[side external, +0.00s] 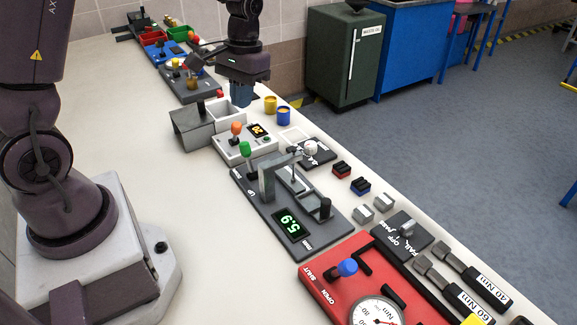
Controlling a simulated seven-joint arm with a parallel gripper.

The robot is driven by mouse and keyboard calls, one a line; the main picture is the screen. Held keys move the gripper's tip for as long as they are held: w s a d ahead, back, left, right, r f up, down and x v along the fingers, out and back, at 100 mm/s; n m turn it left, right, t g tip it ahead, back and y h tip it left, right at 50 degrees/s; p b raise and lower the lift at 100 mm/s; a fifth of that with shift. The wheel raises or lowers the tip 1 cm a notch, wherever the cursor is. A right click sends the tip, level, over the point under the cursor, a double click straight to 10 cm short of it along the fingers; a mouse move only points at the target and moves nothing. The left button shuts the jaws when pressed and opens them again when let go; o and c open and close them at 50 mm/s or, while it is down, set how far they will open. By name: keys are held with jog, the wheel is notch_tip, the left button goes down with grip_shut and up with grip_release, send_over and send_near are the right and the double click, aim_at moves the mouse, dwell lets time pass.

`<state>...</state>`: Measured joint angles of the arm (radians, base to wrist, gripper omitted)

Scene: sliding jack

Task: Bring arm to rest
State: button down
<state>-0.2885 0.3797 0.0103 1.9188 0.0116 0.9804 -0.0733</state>
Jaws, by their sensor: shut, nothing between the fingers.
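My gripper (243,95) points down in the upper middle of the side external view, above the far half of the bench. Its fingers look blue-grey and are shut with nothing held. It hangs over or just behind a pale open box (226,112); I cannot tell the exact height. The sliding jack cannot be made out for certain. A dark fixture (285,200) with a metal bracket, a green knob and a green display reading 5.9 stands in the middle of the bench, apart from my gripper.
A grey block (192,128) stands near the gripper, with yellow and blue cups (277,108) to its right. A red panel (335,290) with a dial lies in front. Coloured bins (160,40) stand far back. The bench's left side (120,110) is clear.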

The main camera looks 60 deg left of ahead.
jog(key=s+d+r+m+t, duration=0.4)
jog(key=s+d+r+t, duration=0.3)
jog(key=s+d+r, duration=0.3)
jog(key=s+r, duration=0.4)
jog(key=shift+s+d, duration=0.15)
jog(key=shift+d, duration=0.15)
